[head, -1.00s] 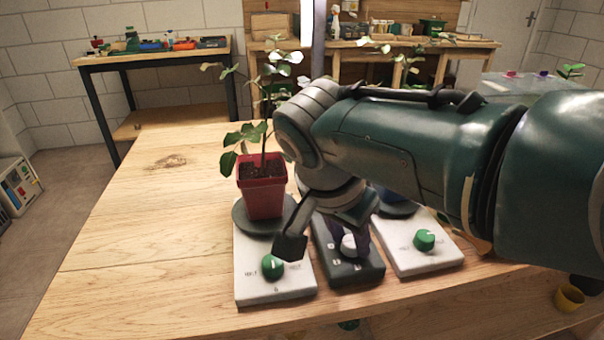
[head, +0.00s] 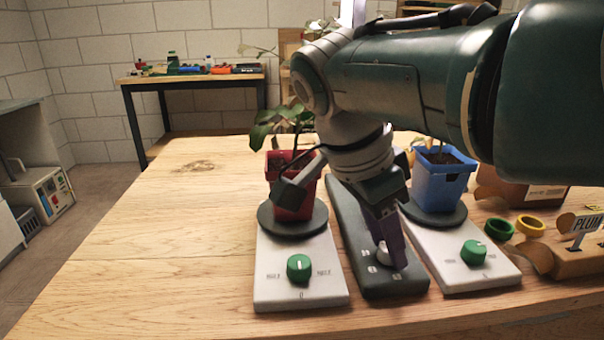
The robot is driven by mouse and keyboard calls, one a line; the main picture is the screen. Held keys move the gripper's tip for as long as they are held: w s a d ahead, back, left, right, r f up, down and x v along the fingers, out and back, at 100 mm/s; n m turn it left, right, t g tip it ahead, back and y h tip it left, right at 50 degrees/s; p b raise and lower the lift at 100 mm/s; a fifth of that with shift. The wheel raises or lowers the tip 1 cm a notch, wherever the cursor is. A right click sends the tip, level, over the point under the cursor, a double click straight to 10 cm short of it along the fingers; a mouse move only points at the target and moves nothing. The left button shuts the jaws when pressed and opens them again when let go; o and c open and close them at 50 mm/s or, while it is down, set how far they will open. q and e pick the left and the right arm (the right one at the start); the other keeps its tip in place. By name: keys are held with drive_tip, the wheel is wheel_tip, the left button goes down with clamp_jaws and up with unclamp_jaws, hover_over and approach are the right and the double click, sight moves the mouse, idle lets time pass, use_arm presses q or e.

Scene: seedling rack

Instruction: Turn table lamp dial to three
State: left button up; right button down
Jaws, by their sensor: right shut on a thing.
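A dark grey base (head: 347,215) lies between two white bases and has a small white dial (head: 383,251) near its front end, with small white marks beside it. My right gripper (head: 393,262) comes down from above, its purple-grey fingers shut on the white dial. The fingers hide the dial's right side, so I cannot read its setting. My arm covers what stands above the dark base; only part of a bright upright strip (head: 347,12) shows above the arm. My left gripper is not in view.
The left white base (head: 297,262) has a green dial (head: 299,268) and carries a red plant pot (head: 296,203). The right white base (head: 470,268) has another green dial (head: 474,252) and a blue pot (head: 440,183). The wooden table (head: 150,260) is clear at left.

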drive_tip(key=c, duration=0.5)
unclamp_jaws()
drive_tip(key=p+v, duration=0.4)
drive_tip(key=v, duration=0.6)
drive_tip(key=shift+f, duration=0.1)
